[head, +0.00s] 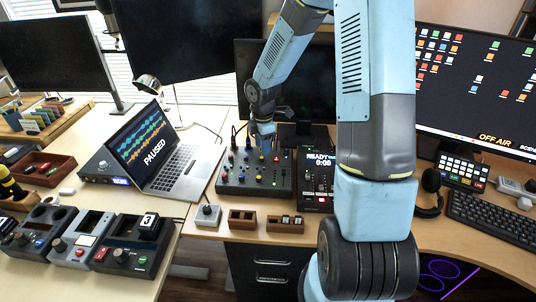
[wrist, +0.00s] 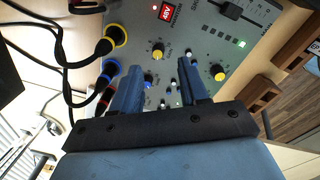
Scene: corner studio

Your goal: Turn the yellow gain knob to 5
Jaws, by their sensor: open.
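The mixer (head: 240,187) is a dark-sided box with a grey panel of knobs, sliders and lights; its panel (wrist: 200,45) fills much of the wrist view. Two yellow-capped knobs show there: one (wrist: 157,53) near the middle and one (wrist: 218,72) to the right. I cannot read which is the gain knob, or its setting. My gripper (wrist: 161,66) is open and empty, pointing at the panel. The middle yellow knob appears just beyond the fingertips, in the gap between them. In the head view my gripper (head: 266,143) is over the mixer's back part, and hides some of it.
Black cables run to jacks at the panel's edge, one with a yellow ring (wrist: 112,38). A blue knob (wrist: 148,82) lies close to the fingers. A laptop (head: 180,165) stands left of the mixer, a READY recorder (head: 316,183) right, and small wooden trays (head: 242,219) in front.

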